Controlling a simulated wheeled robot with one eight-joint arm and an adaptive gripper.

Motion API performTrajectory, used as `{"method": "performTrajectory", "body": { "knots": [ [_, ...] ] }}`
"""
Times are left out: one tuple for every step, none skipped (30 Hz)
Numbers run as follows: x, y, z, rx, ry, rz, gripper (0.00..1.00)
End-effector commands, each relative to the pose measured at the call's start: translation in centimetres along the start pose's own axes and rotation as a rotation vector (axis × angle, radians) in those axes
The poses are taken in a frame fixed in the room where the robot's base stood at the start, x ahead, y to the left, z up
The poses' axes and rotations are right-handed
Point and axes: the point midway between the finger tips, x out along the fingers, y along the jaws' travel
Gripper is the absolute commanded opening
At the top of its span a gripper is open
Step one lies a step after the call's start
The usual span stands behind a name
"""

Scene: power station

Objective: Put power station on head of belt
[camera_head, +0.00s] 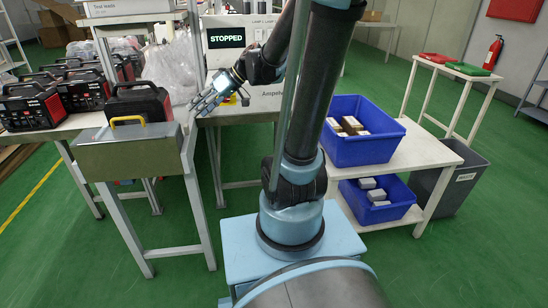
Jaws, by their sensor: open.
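Several black and red power stations stand on the left table; one (36,106) is at the far left and another (82,92) beside it. A further power station (138,103) stands nearer the middle, just behind a grey metal housing (125,153) with a yellow handle. My gripper (200,99) is open and empty, to the right of this power station and apart from it. Its fingers point left, above the pale bench (235,113). I cannot tell which surface is the head of the belt.
A screen reading "STOPPED" (226,38) stands behind my gripper. Clear plastic bags (172,70) lie behind the nearest power station. Blue bins (358,150) (377,211) sit on a white shelf at right, with a grey bin (449,185) beside it. Green floor is open at front left.

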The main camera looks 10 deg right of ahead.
Motion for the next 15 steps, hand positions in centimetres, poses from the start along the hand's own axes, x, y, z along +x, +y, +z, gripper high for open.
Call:
{"method": "performTrajectory", "body": {
  "knots": [
    [-0.6, -0.2, 1.6, 0.038, -0.033, 0.033, 0.41],
    [-1.0, -0.2, 2.6, 0.063, -0.053, 0.053, 0.41],
    [-1.4, -0.3, 3.8, 0.095, -0.080, 0.082, 0.41],
    [-1.8, -0.3, 4.8, 0.120, -0.099, 0.104, 0.41],
    [-2.1, -0.3, 5.7, 0.144, -0.117, 0.126, 0.41],
    [-2.6, -0.3, 7.0, 0.177, -0.142, 0.156, 0.41],
    [-3.0, -0.3, 7.9, 0.202, -0.159, 0.180, 0.41],
    [-3.4, -0.3, 8.9, 0.227, -0.175, 0.204, 0.41],
    [-3.9, -0.3, 10.2, 0.260, -0.197, 0.237, 0.41],
    [-4.3, -0.3, 11.1, 0.284, -0.212, 0.262, 0.41],
    [-4.6, -0.3, 12.1, 0.308, -0.227, 0.288, 0.41],
    [-5.2, -0.3, 13.4, 0.341, -0.246, 0.323, 0.41],
    [-5.6, -0.2, 14.3, 0.365, -0.260, 0.350, 0.41],
    [-6.0, -0.2, 15.3, 0.390, -0.272, 0.377, 0.41],
    [-6.5, -0.2, 16.6, 0.422, -0.289, 0.415, 0.41]
  ]
}}
